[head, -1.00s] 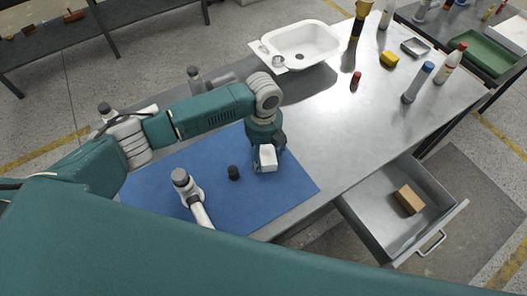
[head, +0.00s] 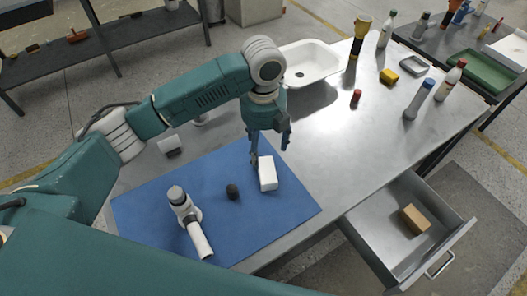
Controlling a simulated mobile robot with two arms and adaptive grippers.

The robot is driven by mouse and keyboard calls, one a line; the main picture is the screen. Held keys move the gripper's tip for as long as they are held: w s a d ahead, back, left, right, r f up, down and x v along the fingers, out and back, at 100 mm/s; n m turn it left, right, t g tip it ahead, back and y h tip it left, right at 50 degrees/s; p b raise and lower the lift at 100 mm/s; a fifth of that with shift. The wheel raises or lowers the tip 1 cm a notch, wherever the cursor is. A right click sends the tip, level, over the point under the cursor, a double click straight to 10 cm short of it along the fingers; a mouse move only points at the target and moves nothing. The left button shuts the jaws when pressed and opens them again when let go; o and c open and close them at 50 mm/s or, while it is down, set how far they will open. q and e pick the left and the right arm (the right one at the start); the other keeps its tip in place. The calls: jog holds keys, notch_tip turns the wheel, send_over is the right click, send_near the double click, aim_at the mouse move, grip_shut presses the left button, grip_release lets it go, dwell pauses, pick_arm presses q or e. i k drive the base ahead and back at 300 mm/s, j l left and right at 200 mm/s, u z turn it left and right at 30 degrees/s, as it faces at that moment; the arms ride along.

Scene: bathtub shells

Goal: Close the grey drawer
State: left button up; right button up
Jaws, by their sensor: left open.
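The grey drawer (head: 374,229) is pulled out from the front of the metal workbench at the lower right, with its bar handle (head: 440,265) on the outer front. A brown block (head: 414,219) lies inside it. My left gripper (head: 269,152) is open and empty, its fingers pointing down just above and behind a white block (head: 268,173) on the blue mat. It is well to the left of the drawer and apart from it. My right gripper is not in view.
The bench between mat and bottles is clear.

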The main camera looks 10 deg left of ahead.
aim_at(397, 258)
jog(key=k+l, duration=0.15)
jog(key=k, duration=0.35)
jog(key=k+l, duration=0.2)
jog(key=k, duration=0.3)
jog(key=k+l, duration=0.15)
jog(key=k, duration=0.3)
